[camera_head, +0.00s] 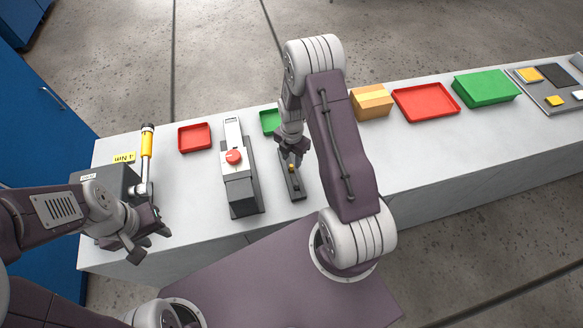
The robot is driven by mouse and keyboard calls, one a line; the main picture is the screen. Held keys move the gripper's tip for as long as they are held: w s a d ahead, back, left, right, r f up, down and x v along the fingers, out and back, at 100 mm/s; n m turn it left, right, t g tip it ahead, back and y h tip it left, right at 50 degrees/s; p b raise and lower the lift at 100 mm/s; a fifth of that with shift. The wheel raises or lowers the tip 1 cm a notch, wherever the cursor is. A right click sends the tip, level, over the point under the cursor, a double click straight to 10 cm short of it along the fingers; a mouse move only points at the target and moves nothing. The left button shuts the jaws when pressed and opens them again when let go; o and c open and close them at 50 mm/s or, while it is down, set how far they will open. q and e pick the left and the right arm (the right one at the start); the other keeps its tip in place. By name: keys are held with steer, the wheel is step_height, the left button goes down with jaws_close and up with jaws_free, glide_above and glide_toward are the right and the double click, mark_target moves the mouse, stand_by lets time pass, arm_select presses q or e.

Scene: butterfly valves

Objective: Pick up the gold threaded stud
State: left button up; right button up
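A small gold piece (291,168), which looks like the gold threaded stud, shows in a narrow dark holder (298,190) on the bench. My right gripper (292,155) points down over the far part of this holder, right by the gold piece. Its fingertips are small and partly hidden, so I cannot tell whether they touch the piece or are shut. My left gripper (152,244) is at the left front edge of the bench, with its fingers apart and nothing between them.
A grey press-like device with a red button (233,157) stands left of the holder. A red tray (194,137), a green tray (269,121), an orange box (371,101), a larger red tray (426,101) and a green box (485,88) line the bench. A yellow-handled lever (147,143) rises at left.

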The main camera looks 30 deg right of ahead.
mark_target(292, 165)
steer(key=f+p, duration=0.1)
steer(key=f, duration=0.1)
steer(key=f+p, duration=0.1)
steer(key=shift+a+f, duration=0.2)
steer(key=shift+f, duration=0.2)
steer(key=shift+s+f, duration=0.35)
steer(key=shift+s, duration=0.05)
steer(key=shift+w+d+f, duration=0.1)
steer(key=shift+w+f, duration=0.05)
steer(key=shift+w, duration=0.1)
steer(key=shift+c, duration=0.6)
steer(key=shift+w, duration=0.15)
jaws_close()
steer(key=shift+s, duration=0.2)
